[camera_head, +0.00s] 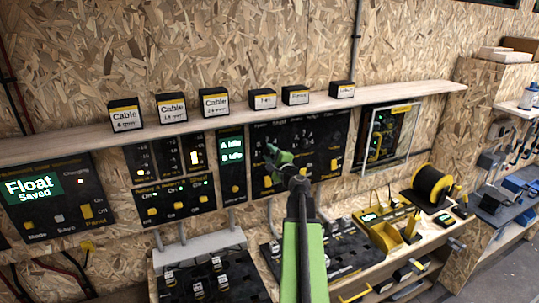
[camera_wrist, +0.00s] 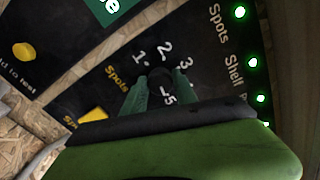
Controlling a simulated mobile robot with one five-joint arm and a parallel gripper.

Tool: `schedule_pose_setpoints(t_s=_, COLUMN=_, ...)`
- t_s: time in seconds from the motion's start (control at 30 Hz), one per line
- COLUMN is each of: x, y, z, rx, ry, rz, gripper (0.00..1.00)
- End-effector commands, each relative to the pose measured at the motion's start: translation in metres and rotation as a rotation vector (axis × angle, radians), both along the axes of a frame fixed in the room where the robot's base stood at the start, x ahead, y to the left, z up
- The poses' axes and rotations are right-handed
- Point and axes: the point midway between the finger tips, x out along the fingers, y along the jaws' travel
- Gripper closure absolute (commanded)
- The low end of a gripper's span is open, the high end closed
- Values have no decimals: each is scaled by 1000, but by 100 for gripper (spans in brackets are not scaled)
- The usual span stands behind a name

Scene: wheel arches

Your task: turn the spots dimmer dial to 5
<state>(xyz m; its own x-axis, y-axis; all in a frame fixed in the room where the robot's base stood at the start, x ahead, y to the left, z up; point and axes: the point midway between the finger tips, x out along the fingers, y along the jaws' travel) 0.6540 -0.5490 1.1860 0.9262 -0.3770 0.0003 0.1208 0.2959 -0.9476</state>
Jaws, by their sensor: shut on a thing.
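The spots dimmer dial (camera_wrist: 160,76) is a small dark knob on a black panel, with the word Spots beside it. The numbers 1, 2, 3 and 5 show around it; the 4 is mostly hidden. My gripper (camera_wrist: 152,92) has its two green fingers on either side of the dial, shut on it. In the head view my gripper (camera_head: 274,156) reaches the upper left of the black panel (camera_head: 338,160) and hides the dial. I cannot tell which number the dial points to.
A yellow switch (camera_wrist: 93,115) sits beside the dial, and green lights (camera_wrist: 253,62) line the panel's other side. A wooden shelf (camera_head: 225,115) with several labelled boxes runs above the panels. A bench with a black cable reel (camera_head: 430,185) stands below right.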

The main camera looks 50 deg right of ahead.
Motion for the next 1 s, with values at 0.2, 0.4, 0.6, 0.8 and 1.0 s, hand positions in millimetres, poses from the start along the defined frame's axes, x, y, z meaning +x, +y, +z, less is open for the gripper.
schedule_pose_setpoints(t_s=0.2, x=0, y=0, z=0, rx=33, ry=-13, rz=1, gripper=100)
schedule_pose_setpoints(t_s=0.4, x=0, y=0, z=0, rx=37, ry=-14, rz=0, gripper=100)
schedule_pose_setpoints(t_s=0.6, x=0, y=0, z=0, rx=37, ry=-14, rz=0, gripper=100)
schedule_pose_setpoints(t_s=0.8, x=1, y=1, z=0, rx=36, ry=-14, rz=1, gripper=44)
schedule_pose_setpoints(t_s=1.0, x=0, y=1, z=0, rx=36, ry=-15, rz=1, gripper=44)
